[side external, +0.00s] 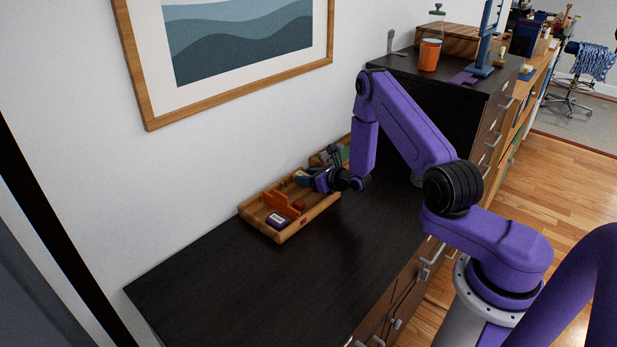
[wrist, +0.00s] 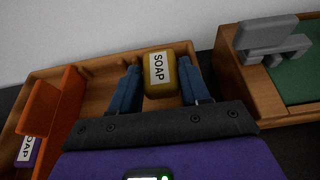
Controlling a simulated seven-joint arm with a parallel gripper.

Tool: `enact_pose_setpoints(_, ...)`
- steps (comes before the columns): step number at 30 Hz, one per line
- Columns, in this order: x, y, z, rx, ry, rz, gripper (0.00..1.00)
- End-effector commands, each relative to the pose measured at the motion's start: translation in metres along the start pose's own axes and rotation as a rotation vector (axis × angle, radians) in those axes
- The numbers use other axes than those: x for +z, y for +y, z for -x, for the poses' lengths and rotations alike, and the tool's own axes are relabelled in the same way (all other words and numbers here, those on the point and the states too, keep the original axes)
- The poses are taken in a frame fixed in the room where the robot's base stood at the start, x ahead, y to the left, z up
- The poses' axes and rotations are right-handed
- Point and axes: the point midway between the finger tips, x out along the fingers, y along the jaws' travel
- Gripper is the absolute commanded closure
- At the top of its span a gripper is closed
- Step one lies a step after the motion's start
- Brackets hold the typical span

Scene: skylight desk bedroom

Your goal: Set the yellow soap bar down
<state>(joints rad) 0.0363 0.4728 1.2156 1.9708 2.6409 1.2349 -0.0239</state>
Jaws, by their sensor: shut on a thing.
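The yellow soap bar (wrist: 160,75), with a white "SOAP" label, is between the two blue fingers of my gripper (wrist: 159,88) in the wrist view. My gripper is shut on it, over the right part of a wooden tray (wrist: 100,64). I cannot tell whether the bar touches the tray floor. In the side view my gripper (side external: 306,177) is at the tray's (side external: 272,234) far right end, and the bar is too small to make out there.
An orange divider (wrist: 57,115) stands in the tray. A purple soap bar (wrist: 27,151) lies left of it. A second wooden box (wrist: 262,85) with a green panel and a grey piece stands close on the right. The dark desk top (side external: 230,290) is clear in front.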

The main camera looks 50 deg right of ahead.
Motion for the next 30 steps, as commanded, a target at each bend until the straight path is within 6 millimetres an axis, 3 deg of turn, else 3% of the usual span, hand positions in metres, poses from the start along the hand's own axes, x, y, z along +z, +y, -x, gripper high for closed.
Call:
enact_pose_setpoints(1,-0.007,0.001,0.001,0.001,0.018,-0.002,0.9)
enact_pose_setpoints(2,-0.007,0.001,0.001,0.001,0.02,-0.002,0.47)
enact_pose_setpoints(3,-0.008,0.001,0.001,0.001,0.022,-0.002,0.43)
enact_pose_setpoints(11,-0.009,0.001,0.002,0.0,0.026,-0.005,0.43)
enact_pose_setpoints(17,0.004,0.001,0.008,-0.001,0.026,-0.006,0.43)
enact_pose_setpoints(30,0.007,0.0,0.086,-0.003,0.018,-0.005,0.43)
